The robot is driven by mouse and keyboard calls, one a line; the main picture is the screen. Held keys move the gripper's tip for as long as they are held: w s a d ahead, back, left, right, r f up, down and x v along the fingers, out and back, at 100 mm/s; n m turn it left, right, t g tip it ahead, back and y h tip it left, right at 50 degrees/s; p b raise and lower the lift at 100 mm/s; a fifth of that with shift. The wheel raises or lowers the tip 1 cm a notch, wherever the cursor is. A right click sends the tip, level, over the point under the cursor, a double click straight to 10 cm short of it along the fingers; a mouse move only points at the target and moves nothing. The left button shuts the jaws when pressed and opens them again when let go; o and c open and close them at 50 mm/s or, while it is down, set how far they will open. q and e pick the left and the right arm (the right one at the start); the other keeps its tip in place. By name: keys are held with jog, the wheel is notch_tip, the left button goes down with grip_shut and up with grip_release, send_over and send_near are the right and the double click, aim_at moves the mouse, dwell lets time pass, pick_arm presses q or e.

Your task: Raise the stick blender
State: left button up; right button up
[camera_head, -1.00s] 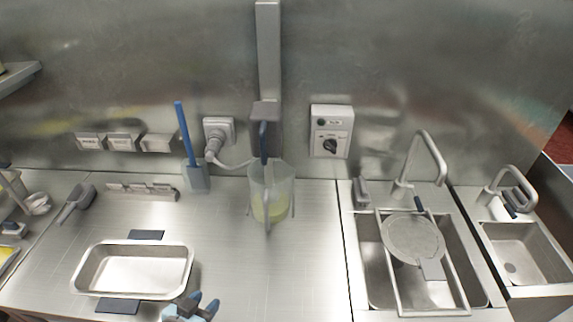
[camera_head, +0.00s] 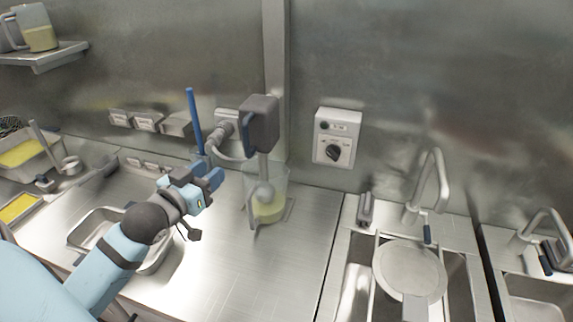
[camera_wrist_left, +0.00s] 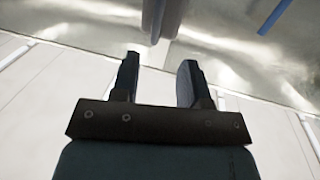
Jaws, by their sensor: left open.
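The stick blender (camera_head: 260,124) has a dark grey motor block on a vertical wall column. Its shaft reaches down into a clear jug (camera_head: 270,208) with yellow-green liquid, standing on the counter. My left gripper (camera_head: 211,176) is open and empty, to the left of the jug and lower than the motor block, apart from both. In the left wrist view the open fingers (camera_wrist_left: 159,72) have nothing between them. A grey upright part stands beyond them, and I cannot tell what it is. My right gripper is out of view.
A blue-handled tool (camera_head: 194,118) stands behind my left gripper. A metal tray (camera_head: 84,232) lies partly behind my left arm. A wall switch box (camera_head: 337,136) is right of the column, with a sink (camera_head: 357,285) at lower right. Counter in front of the jug is clear.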

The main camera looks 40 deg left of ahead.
aim_at(244, 140)
pick_arm(q)
jog(key=w, duration=0.4)
jog(key=w+b, duration=0.1)
jog(key=w, duration=0.3)
jog(key=w+a+r+b, duration=0.1)
jog(key=w, duration=0.4)
jog(key=shift+w+a, duration=0.1)
jog(key=shift+w, duration=0.25)
jog(key=shift+r+p, duration=0.15)
jog(key=shift+p, duration=0.15)
jog(key=shift+c, duration=0.4)
